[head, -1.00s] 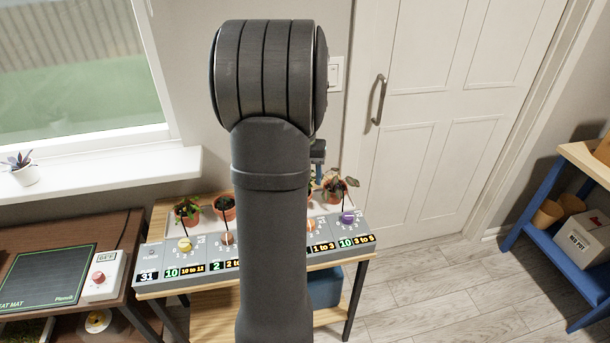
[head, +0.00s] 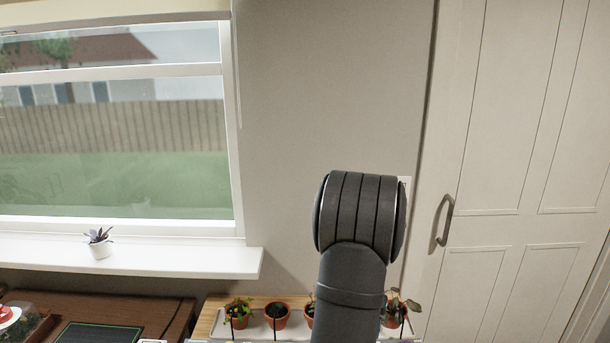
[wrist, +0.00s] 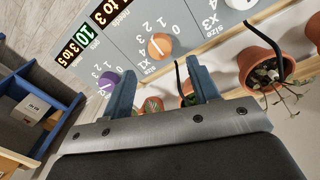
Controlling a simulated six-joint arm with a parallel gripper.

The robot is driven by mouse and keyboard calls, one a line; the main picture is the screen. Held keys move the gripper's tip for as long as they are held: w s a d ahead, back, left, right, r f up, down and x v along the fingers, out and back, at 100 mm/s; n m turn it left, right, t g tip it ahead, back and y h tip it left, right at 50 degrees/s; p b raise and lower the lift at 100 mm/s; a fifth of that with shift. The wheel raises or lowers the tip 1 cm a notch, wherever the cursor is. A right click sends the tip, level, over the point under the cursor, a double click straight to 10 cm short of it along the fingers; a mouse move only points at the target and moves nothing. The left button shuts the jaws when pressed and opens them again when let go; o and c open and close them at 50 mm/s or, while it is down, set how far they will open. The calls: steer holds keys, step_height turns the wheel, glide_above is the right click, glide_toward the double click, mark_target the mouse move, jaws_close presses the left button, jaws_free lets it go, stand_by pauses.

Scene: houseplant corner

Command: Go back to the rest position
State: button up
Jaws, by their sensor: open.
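My gripper (wrist: 163,98) shows in the wrist view with its two blue fingers apart and nothing between them. It hangs above the plant bench and its grey dial panel (wrist: 128,22). An orange dial (wrist: 159,46) and a purple dial (wrist: 107,82) show beyond the fingers. In the head view my dark arm stands in front of the bench and hides part of it; the gripper itself is not visible there. Potted plants (head: 238,316) stand in a row on the bench.
A terracotta pot with a drooping plant (wrist: 262,70) is right of the fingers in the wrist view. A blue shelf unit (wrist: 52,108) is at the left there. In the head view, a windowsill (head: 180,262) holds a small white pot (head: 100,249). A door (head: 520,150) is at the right.

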steer(key=f, duration=0.6)
steer(key=shift+d+f, duration=0.2)
steer(key=shift+f, duration=0.1)
steer(key=shift+r, duration=0.1)
step_height(320, 180, up, 17)
steer(key=a, duration=0.1)
steer(key=f, duration=1.1)
steer(key=d+f, duration=0.1)
steer(key=f, duration=0.5)
steer(key=shift+s+f, duration=0.15)
steer(key=n, duration=0.3)
steer(key=shift+n, duration=0.4)
steer(key=n, duration=0.3)
steer(key=shift+n, duration=0.4)
steer(key=n, duration=0.3)
steer(key=shift+n+t, duration=0.3)
steer(key=shift+n, duration=2)
